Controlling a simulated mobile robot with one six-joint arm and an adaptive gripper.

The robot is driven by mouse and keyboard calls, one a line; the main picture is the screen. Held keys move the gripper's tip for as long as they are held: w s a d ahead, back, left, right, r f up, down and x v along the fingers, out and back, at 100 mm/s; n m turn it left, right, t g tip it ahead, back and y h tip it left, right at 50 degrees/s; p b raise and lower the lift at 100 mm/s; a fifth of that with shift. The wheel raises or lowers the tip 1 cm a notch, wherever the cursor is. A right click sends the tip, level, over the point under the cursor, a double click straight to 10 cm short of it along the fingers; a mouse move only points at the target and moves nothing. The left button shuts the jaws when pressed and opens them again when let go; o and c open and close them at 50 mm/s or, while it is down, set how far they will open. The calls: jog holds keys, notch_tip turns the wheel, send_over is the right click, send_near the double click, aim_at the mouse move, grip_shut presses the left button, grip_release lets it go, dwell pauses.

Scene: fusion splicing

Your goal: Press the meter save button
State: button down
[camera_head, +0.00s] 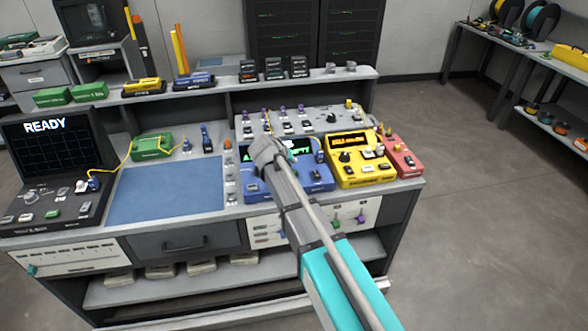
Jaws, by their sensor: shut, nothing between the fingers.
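My gripper (270,152) is at the far end of my arm, over the back left part of a blue instrument (316,186) on the bench. The wrist hides much of the blue instrument's front and part of its green lit text. Beside it on the right stands a yellow instrument (376,180) with an amber display, a black knob and several pale buttons. I cannot tell which of these is the meter, nor read a save label. Whether the fingers touch anything is hidden.
A red unit (408,162) stands right of the yellow one. A grey panel with knobs (318,117) stands behind. A blue mat (165,191) lies clear on the left, beside a black device (50,160) showing READY. A shelf (225,87) with small boxes runs along the back.

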jog(key=shift+r+p, duration=1.2)
jog(key=shift+r, duration=0.25)
jog(key=s+d+f+m+g+y+p, duration=0.2)
jog(key=s+d+g, duration=0.5)
jog(key=s+d, duration=1.6)
jog(key=s+f+y, duration=0.1)
jog(key=s+y, duration=0.1)
jog(key=shift+s+d+m+g+y+p, duration=0.2)
jog(key=shift+m+g+y+p, duration=0.1)
jog(key=shift+g+y+p, duration=0.1)
